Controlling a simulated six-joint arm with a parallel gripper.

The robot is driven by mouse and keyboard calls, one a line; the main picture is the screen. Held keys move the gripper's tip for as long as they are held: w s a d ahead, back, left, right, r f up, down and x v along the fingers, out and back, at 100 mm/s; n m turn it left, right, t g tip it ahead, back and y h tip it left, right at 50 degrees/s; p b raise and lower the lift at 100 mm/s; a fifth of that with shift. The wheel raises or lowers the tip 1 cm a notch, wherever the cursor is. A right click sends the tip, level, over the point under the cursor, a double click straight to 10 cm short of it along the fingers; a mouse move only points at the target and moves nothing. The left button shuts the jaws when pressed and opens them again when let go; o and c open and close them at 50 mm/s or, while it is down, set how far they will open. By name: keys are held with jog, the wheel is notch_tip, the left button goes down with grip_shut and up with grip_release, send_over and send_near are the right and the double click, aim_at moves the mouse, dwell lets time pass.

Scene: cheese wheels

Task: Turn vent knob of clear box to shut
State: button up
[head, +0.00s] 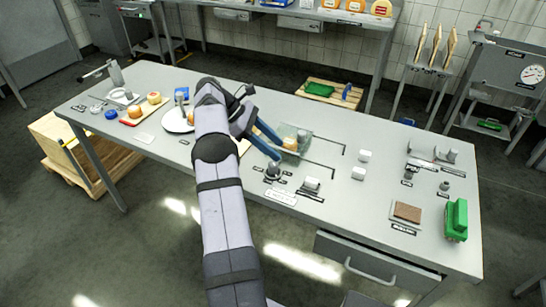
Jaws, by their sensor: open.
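White blocks (358,173) and a grey fitting (311,185) stand right of and in front of the box. A green block (456,220) and a brown pad (407,212) lie at the right end.

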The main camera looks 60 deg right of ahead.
jog(key=shift+r, duration=0.95)
notch_tip(320, 180, up, 7)
jog(key=p, duration=0.3)
send_over(273, 163)
jog(key=s, duration=0.2)
notch_tip(273, 163, up, 3)
jog(key=s+p, duration=0.2)
jog(key=p, duration=0.1)
jog(key=shift+w+f+n+t+p, duration=0.5)
jog(key=shift+w+f+n+t, duration=0.25)
jog(key=shift+f, duration=2.5)
jog(key=shift+w+f+n+t+p, duration=0.5)
jog(key=shift+f+n+t, duration=0.4)
jog(key=shift+f, duration=2.35)
jog(key=shift+w+f+n+t+p, duration=0.45)
jog(key=shift+w+f+n+t, duration=0.4)
jog(key=shift+f, duration=2.4)
